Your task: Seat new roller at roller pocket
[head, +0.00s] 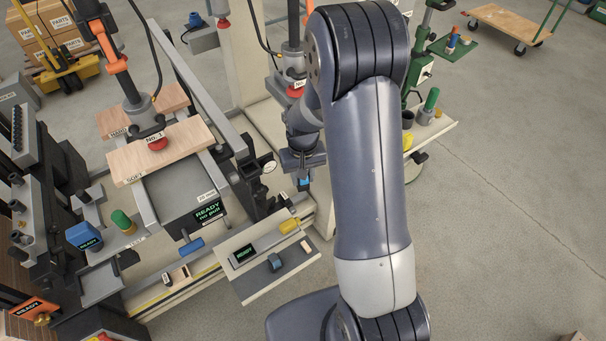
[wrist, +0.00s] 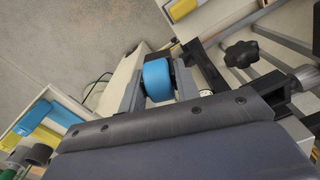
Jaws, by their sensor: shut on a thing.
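I cannot pick out the roller pocket for certain; my arm and gripper hide part of the machine.
A tilted tray (head: 262,287) at the front holds a dark blue-grey roller (head: 275,262) and a small block. A yellow cylinder (head: 289,226) lies behind it. A black knob (wrist: 241,53) juts out in the wrist view. The floor at right (head: 500,230) is clear.

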